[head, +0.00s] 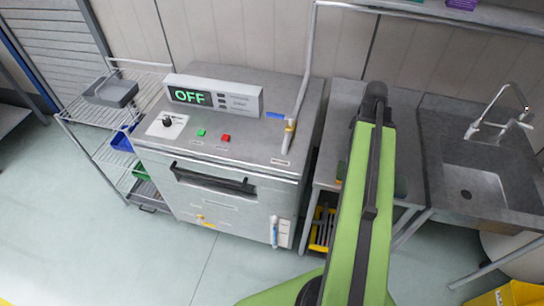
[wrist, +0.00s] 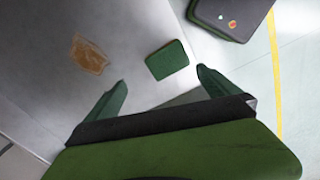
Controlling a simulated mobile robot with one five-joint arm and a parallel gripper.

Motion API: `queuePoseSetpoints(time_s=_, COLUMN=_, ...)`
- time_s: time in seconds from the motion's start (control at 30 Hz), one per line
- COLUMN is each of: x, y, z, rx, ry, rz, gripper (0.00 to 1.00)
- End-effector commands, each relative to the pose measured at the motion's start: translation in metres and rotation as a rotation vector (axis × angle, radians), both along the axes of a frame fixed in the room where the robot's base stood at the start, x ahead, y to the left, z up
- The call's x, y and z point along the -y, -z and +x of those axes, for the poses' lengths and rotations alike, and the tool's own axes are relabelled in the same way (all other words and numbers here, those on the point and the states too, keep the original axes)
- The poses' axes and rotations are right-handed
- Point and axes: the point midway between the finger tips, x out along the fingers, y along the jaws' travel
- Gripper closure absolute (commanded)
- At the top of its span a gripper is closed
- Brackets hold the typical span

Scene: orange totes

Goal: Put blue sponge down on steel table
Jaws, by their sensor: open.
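I cannot make out a blue sponge in either view. A dark green rectangular pad (wrist: 167,59) lies flat on a grey metal surface in the wrist view, just beyond my gripper (wrist: 161,80). My gripper is open, with nothing between its fingers, and the pad is clear of both fingertips. The steel table (head: 345,98) stands between the grey machine and the sink in the head view. My green arm covers much of it. The grey surface also shows in the wrist view (wrist: 60,75).
A dark item with stickers (wrist: 230,14) is at the upper right. In the head view, the machine (head: 235,150) with an OFF display stands left of the table, and the sink (head: 475,188) stands right.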

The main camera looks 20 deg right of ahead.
Motion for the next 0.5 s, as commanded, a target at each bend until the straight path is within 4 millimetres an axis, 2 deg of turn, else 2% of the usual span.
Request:
queuePoseSetpoints(time_s=0.03, x=-0.051, y=0.0, z=0.026, rx=0.0, ry=0.056, rz=0.0, gripper=0.0)
queuePoseSetpoints(time_s=0.07, x=-0.079, y=0.0, z=0.039, rx=0.0, ry=0.107, rz=0.0, gripper=0.0)
queuePoseSetpoints(time_s=0.1, x=-0.116, y=0.0, z=0.054, rx=0.0, ry=0.173, rz=0.0, gripper=0.0)
queuePoseSetpoints(time_s=0.17, x=-0.171, y=0.0, z=0.07, rx=0.0, ry=0.274, rz=0.0, gripper=0.0)
queuePoseSetpoints(time_s=0.2, x=-0.206, y=0.0, z=0.077, rx=-0.001, ry=0.336, rz=-0.001, gripper=0.0)
queuePoseSetpoints(time_s=0.3, x=-0.28, y=0.0, z=0.085, rx=-0.001, ry=0.473, rz=-0.001, gripper=0.0)
queuePoseSetpoints(time_s=0.4, x=-0.328, y=0.0, z=0.084, rx=-0.001, ry=0.569, rz=-0.001, gripper=0.0)
queuePoseSetpoints(time_s=0.47, x=-0.345, y=0.0, z=0.083, rx=-0.001, ry=0.606, rz=-0.001, gripper=0.0)
queuePoseSetpoints(time_s=0.5, x=-0.361, y=0.0, z=0.083, rx=-0.001, ry=0.619, rz=-0.001, gripper=0.0)
